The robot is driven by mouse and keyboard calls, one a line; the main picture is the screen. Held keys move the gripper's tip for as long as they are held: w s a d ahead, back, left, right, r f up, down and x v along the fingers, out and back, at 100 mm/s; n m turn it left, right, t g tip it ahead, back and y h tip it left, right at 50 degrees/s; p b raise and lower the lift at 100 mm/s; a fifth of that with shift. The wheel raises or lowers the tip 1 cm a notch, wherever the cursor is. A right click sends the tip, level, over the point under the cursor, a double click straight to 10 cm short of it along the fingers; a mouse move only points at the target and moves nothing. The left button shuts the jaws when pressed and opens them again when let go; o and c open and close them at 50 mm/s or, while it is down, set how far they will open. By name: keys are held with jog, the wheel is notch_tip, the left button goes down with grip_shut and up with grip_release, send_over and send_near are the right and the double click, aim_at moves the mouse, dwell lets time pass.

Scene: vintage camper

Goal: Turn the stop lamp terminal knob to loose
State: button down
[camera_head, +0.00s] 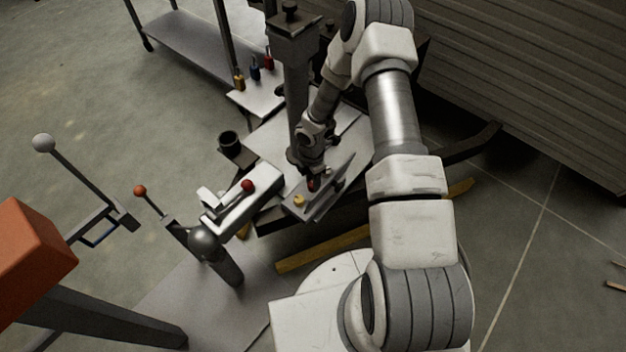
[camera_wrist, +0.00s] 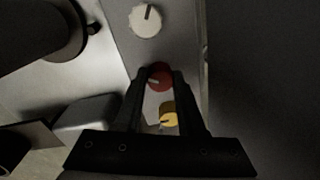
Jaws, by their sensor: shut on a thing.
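A grey panel (camera_wrist: 180,50) carries a row of three round knobs in the wrist view. The white knob (camera_wrist: 145,20) is at the far end, with a dark pointer line pointing up. The red knob (camera_wrist: 159,76) is in the middle, with a pale mark towards its left. The yellow knob (camera_wrist: 168,114) is nearest, with its dark line towards the left. My gripper (camera_wrist: 160,80) is shut on the red knob, one finger on each side. In the head view, my gripper (camera_head: 312,172) reaches down to the panel (camera_head: 318,204). No lettering is readable.
A dark cup (camera_head: 229,143) is on a small shelf. A dark post (camera_head: 294,90) rises close beside my arm. Small coloured items (camera_head: 255,70) stand behind. Open floor lies at left.

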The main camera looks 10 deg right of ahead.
aim_at(311, 183)
jog(key=n+p, duration=0.1)
jog(key=n, duration=0.4)
jog(key=shift+n, duration=0.3)
dwell(0.4)
jog(key=c, duration=0.5)
grip_release()
notch_tip(311, 183, up, 18)
jog(key=p, duration=0.6)
jog(key=shift+w+a+f, duration=0.25)
jog(key=shift+a, duration=0.05)
